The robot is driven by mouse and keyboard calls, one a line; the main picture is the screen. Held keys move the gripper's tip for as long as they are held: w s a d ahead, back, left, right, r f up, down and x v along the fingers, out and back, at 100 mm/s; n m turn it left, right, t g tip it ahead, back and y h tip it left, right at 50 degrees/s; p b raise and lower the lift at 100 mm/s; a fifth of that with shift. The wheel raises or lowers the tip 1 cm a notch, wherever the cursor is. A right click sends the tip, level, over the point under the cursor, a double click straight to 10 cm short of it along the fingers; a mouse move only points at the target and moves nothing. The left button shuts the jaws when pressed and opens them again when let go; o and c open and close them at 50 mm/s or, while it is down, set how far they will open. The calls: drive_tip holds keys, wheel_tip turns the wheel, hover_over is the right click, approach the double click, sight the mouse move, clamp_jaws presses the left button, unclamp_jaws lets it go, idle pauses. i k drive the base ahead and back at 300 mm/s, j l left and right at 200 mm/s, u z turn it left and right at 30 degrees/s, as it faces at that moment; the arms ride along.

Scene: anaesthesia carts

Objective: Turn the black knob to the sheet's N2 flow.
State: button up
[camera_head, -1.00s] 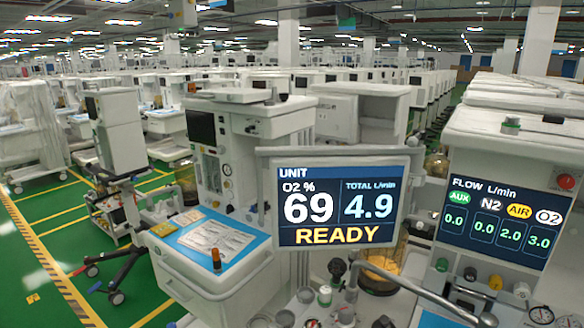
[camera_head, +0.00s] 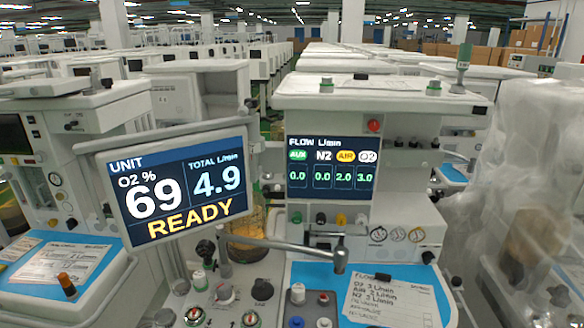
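The flow display (camera_head: 331,168) on the cart ahead reads AUX 0.0, N2 0.0, AIR 2.0 and O2 3.0. A row of small knobs sits below it. The black knob (camera_head: 320,218) is under the N2 column, between a green and a yellow one. A handwritten sheet (camera_head: 388,302) lies on the blue worktop at lower right. It lists O2 3 L/min and AIR 2 L/min, with an N2 line whose figure is too small to read surely. My gripper is not in view.
A tilted monitor (camera_head: 178,187) at left reads O2 69 %, total 4.9 L/min, READY. A metal boom (camera_head: 290,245) crosses below the knob row. Another black knob (camera_head: 262,290) stands on the lower panel. A plastic-wrapped cart (camera_head: 525,190) stands close at right.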

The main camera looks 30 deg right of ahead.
sight(320, 218)
drive_tip(key=k+z, duration=0.25)
drive_tip(key=z, duration=0.15)
drive_tip(key=k+z, duration=0.55)
drive_tip(key=z, duration=0.2)
